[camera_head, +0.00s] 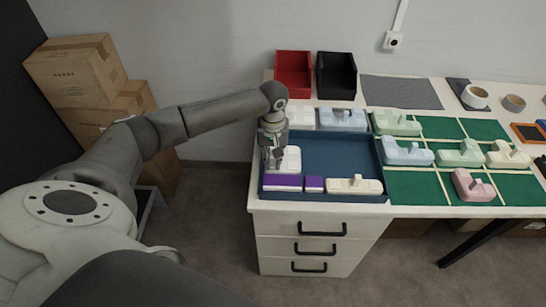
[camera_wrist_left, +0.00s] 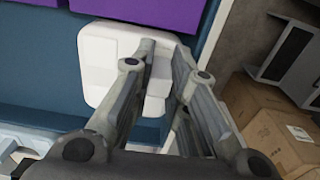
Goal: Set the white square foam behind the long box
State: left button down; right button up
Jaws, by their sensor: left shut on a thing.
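The white square foam (camera_head: 291,158) is in the left part of the blue tray, just behind the long purple box (camera_head: 281,183). My left gripper (camera_head: 273,160) points down and is shut on the foam's left side. In the left wrist view the fingers (camera_wrist_left: 160,65) pinch the edge of the white foam (camera_wrist_left: 98,62), and the long purple box (camera_wrist_left: 135,14) lies close beside it. I cannot tell whether the foam touches the box or rests fully on the tray floor. My right gripper is not in view.
The blue tray (camera_head: 340,152) has free room in its middle and right. A small purple box (camera_head: 314,184) and a cream foam piece (camera_head: 352,186) lie along its front. Red (camera_head: 293,75) and black (camera_head: 337,76) bins stand behind. Foam pieces sit on the green mat (camera_head: 440,128).

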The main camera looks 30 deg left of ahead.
pick_arm(q)
jog(key=shift+f, duration=0.25)
jog(key=c, duration=1.3)
grip_release()
jog(key=shift+r, duration=0.1)
notch_tip(320, 180, up, 12)
jog(key=shift+r, duration=0.1)
